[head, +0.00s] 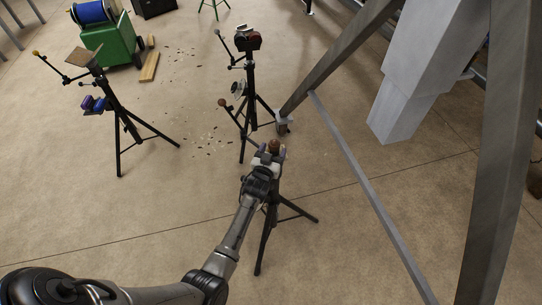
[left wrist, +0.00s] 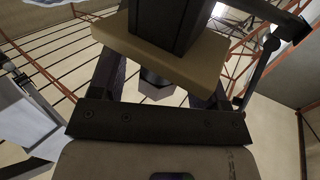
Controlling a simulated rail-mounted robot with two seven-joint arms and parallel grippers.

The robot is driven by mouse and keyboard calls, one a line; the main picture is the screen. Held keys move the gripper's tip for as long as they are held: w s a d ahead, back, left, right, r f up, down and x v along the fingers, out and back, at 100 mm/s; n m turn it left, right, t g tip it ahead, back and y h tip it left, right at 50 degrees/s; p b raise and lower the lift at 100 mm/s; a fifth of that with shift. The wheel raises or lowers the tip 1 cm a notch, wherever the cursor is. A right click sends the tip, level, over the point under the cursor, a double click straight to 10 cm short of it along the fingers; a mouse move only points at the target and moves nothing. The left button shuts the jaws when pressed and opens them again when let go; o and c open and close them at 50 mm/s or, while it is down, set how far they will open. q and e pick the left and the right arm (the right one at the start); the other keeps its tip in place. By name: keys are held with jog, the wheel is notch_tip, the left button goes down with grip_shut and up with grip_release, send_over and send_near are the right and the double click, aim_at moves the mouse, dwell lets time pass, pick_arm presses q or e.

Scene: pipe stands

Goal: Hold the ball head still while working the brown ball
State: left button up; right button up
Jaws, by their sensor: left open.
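The nearest black tripod stand (head: 266,238) stands low in the middle of the head view. A small brown rounded piece (head: 274,146) shows at its top. A brown ball (head: 223,103) sits on the end of a thin rod to the upper left of that top. My left gripper (head: 267,159) is at the stand's top, apart from the brown ball. The left gripper (left wrist: 158,78) is open in the left wrist view, with a tan plate (left wrist: 178,68) and a dark block (left wrist: 165,22) across its fingers. Contact is unclear. My right gripper is out of view.
A second stand (head: 248,95) is behind, and a third stand (head: 122,113) with a tilted plate is at left. A green cart (head: 110,42) with a blue spool is at back left. A slanted grey frame leg (head: 345,52) rises at right.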

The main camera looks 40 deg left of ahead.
pick_arm(q)
jog(key=shift+c, duration=0.4)
jog(key=shift+c, duration=0.6)
jog(key=c, duration=0.9)
jog(key=o, duration=1.1)
jog(key=p+v, duration=0.3)
jog(key=v, duration=1)
jog(key=shift+s+d, duration=0.15)
jog(key=shift+s, duration=0.2)
